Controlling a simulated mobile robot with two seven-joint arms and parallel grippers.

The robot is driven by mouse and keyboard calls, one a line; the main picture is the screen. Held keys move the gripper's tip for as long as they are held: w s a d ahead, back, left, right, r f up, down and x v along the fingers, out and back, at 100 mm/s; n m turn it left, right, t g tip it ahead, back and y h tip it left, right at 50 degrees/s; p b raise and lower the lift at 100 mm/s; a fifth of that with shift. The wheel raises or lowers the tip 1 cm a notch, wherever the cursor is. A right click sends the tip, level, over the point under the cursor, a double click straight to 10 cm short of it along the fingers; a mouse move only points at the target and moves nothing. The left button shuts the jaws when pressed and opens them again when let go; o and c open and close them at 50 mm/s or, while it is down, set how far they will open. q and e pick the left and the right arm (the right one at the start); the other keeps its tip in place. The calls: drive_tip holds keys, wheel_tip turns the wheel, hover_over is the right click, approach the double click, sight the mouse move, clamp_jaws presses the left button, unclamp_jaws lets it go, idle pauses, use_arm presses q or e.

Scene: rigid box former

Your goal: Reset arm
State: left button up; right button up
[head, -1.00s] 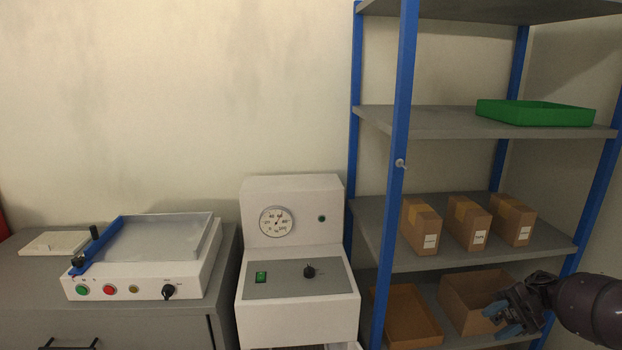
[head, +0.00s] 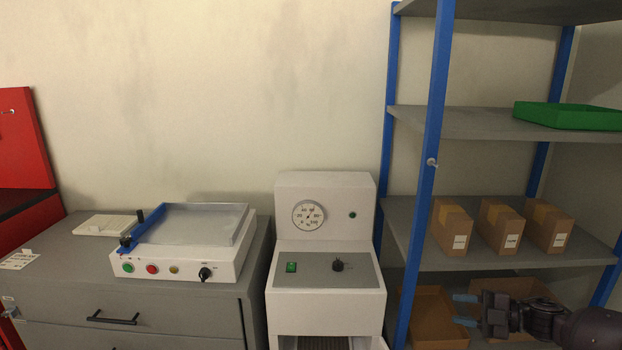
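My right gripper (head: 466,310) shows at the lower right of the head view, in front of the shelf's lower level. Its two blue-tipped fingers point left and stand apart, with nothing between them. It partly hides an open cardboard box (head: 432,316) and a second box behind it. My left gripper is not in view.
A blue-and-grey shelf rack (head: 428,170) holds several cardboard boxes and a green tray (head: 568,116). A white machine with a gauge (head: 325,262) stands left of it. A grey cabinet (head: 180,312) carries a white device (head: 190,240). Something red (head: 20,140) stands at far left.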

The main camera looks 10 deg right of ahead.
drive_tip(key=a+f+m+t+h, duration=0.4)
drive_tip(key=a+f+m, duration=0.2)
drive_tip(key=a, duration=0.2)
drive_tip(key=s+a+f+m+h, duration=0.65)
drive_tip(key=s+a+m, duration=0.2)
drive_tip(key=s, duration=0.25)
drive_tip(key=s+f+m+g, duration=0.1)
drive_tip(key=s+f+m, duration=0.1)
drive_tip(key=s, duration=0.3)
drive_tip(key=s+a+f+m+g+h+b, duration=0.1)
drive_tip(key=s+m, duration=0.1)
drive_tip(key=s, duration=0.3)
drive_tip(key=s+f+m+h, duration=0.1)
drive_tip(key=s+f+m, duration=0.1)
drive_tip(key=s, duration=0.4)
drive_tip(key=shift+a+f+g, duration=0.3)
drive_tip(key=shift+f+g, duration=0.05)
drive_tip(key=shift+g, duration=0.05)
drive_tip(key=shift+m+h, duration=0.25)
